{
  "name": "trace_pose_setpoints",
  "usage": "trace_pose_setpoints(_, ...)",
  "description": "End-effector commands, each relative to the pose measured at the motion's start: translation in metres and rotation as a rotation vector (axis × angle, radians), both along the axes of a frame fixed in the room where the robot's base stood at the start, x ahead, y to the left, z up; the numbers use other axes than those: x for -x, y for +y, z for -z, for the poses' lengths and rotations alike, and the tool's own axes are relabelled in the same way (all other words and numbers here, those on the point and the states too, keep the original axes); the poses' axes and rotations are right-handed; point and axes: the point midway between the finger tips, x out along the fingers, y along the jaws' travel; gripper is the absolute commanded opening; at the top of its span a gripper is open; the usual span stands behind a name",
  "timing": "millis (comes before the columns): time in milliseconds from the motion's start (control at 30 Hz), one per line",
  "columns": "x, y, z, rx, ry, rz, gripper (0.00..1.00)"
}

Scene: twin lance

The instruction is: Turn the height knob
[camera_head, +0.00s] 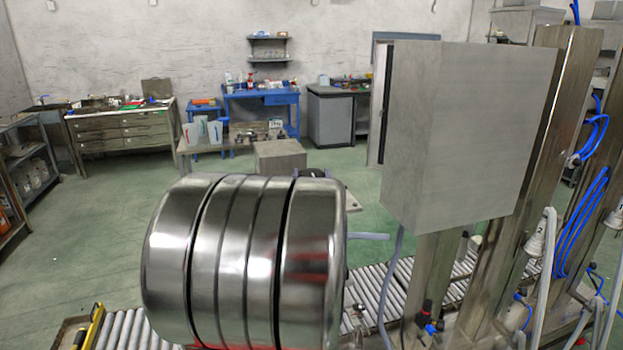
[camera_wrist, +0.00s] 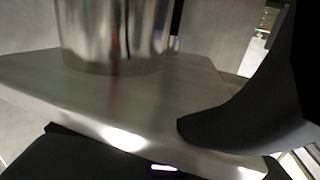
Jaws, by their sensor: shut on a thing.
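In the wrist view, the dark fingers of my gripper (camera_wrist: 165,145) show at the right and along the bottom. They are shut on a smooth grey metal piece (camera_wrist: 115,100) with a bright front edge. A shiny upright metal cylinder (camera_wrist: 115,35) rises from or just behind this piece. I cannot tell for sure whether the metal piece is the height knob. In the head view, I cannot make out the knob or the fingertips.
In the head view, a large banded metal cylinder (camera_head: 232,265) fills the near middle. A grey box (camera_head: 470,135) stands at right beside steel columns (camera_head: 565,120) with blue hoses. A roller conveyor (camera_head: 375,290) runs below. Benches and green floor (camera_head: 110,225) lie behind.

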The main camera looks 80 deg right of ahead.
Motion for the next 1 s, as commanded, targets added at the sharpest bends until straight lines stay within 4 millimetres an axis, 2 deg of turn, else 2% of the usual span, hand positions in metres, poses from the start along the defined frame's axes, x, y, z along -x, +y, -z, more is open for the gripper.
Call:
trace_pose_setpoints(67,0.0059,-0.0016,-0.0026,0.004,-0.003,-0.016,0.33)
trace_pose_setpoints(600,0.0054,-0.002,-0.0032,0.004,-0.004,-0.189,0.33)
trace_pose_setpoints(1000,0.0049,-0.0022,-0.0039,0.005,-0.005,-0.239,0.33)
